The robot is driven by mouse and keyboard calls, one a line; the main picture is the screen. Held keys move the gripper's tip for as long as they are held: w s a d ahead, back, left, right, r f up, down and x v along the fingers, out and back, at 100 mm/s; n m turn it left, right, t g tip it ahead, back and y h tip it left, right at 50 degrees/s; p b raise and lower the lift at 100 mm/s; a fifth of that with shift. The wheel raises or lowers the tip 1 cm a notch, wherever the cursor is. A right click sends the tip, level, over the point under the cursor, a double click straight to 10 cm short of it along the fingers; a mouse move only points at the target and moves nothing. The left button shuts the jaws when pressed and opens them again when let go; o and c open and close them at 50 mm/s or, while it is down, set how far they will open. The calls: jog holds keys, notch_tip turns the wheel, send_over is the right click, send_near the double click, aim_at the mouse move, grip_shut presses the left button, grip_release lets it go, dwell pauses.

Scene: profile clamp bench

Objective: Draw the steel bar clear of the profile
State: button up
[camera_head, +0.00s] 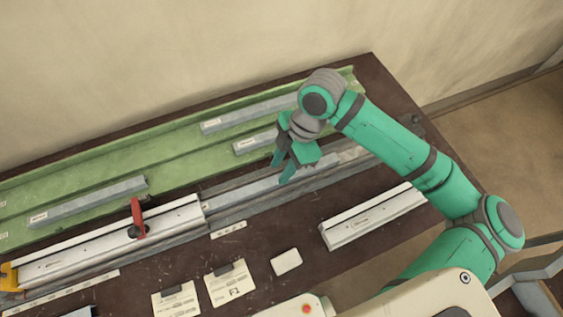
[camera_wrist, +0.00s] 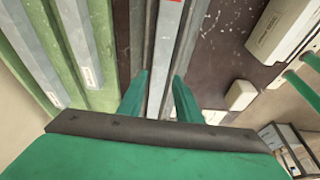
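The white profile (camera_head: 90,252) lies along the bench at the left, with a red clamp lever (camera_head: 137,218) standing upright on it. The grey steel bar (camera_head: 240,194) runs right from the profile's right end in a dark channel. Whether part of it sits inside the profile is hidden. My gripper (camera_head: 281,171) is over the bar, right of the profile's end. In the wrist view, its green fingers (camera_wrist: 160,76) are apart, with the bar (camera_wrist: 166,50) running between them. I cannot tell whether the fingers touch it.
A green tray (camera_head: 90,160) with several grey bars lies along the back. A short white profile piece (camera_head: 372,215) lies at the right. A white block (camera_head: 286,262) and paper cards (camera_head: 230,283) lie in front. A yellow end piece (camera_head: 9,277) is at far left.

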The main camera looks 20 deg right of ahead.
jog(key=shift+f, duration=2.25)
jog(key=shift+f, duration=0.15)
jog(key=c, duration=0.6)
jog(key=shift+c, duration=0.2)
